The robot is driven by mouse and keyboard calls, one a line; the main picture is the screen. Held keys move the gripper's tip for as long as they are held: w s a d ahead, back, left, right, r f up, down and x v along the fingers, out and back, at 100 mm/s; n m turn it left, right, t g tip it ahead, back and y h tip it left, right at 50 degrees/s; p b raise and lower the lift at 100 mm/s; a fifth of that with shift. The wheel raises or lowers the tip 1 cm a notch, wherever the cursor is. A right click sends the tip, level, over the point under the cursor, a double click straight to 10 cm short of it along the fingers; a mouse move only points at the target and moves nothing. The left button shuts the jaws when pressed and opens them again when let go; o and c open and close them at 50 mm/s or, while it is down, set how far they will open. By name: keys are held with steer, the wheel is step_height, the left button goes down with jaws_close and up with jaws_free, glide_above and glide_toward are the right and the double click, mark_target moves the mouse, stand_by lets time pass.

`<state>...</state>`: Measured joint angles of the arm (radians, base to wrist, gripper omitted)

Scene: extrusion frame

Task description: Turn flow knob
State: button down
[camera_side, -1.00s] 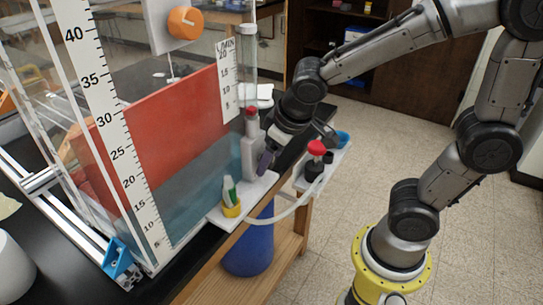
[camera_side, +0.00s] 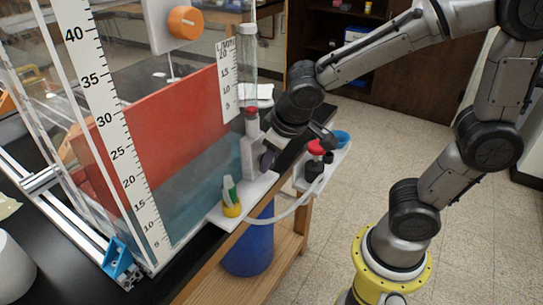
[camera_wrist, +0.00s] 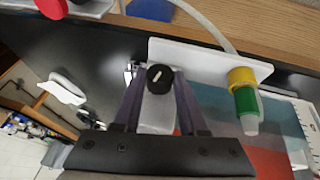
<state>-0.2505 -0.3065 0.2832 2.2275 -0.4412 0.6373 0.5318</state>
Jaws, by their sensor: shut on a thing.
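The flow knob (camera_wrist: 160,79) is a small black knob with a white pointer mark, on the front of a pale block (camera_wrist: 158,118). In the wrist view it sits between the two purple fingers of my gripper (camera_wrist: 159,77), which is shut on it. In the side view my gripper (camera_side: 267,160) is at the pale flow-meter body (camera_side: 249,155), and the knob itself is hidden there. The clear flow tube (camera_side: 247,60) stands above this body, beside a white L/min scale (camera_side: 228,80).
A yellow cup with a green-and-white tube (camera_side: 231,200) stands on the white shelf left of my gripper. A red-topped valve (camera_side: 316,150) stands to the right. A large orange knob (camera_side: 185,22) is at upper left. The tank with red and blue layers is behind.

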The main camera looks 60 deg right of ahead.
steer(key=h, duration=0.3)
steer(key=shift+a+f+n, duration=0.1)
steer(key=shift+a+n, duration=0.3)
steer(key=h, duration=0.3)
steer(key=n+h, duration=0.1)
steer(key=shift+a+f+t+h, duration=0.2)
steer(key=shift+f+t+h, duration=0.1)
steer(key=shift+h, duration=0.1)
steer(key=h, duration=0.1)
steer(key=n+h, duration=0.1)
steer(key=h, duration=0.1)
steer(key=t+h, duration=0.1)
steer(key=shift+a+f+h, duration=0.15)
steer(key=shift+f+h, duration=0.15)
steer(key=shift+h, duration=0.1)
steer(key=shift+f+n+t+h, duration=0.15)
steer(key=shift+n+t+h, duration=0.15)
steer(key=shift+n+h, duration=0.5)
steer(key=shift+h, duration=0.4)
steer(key=shift+c, duration=2.2)
jaws_free()
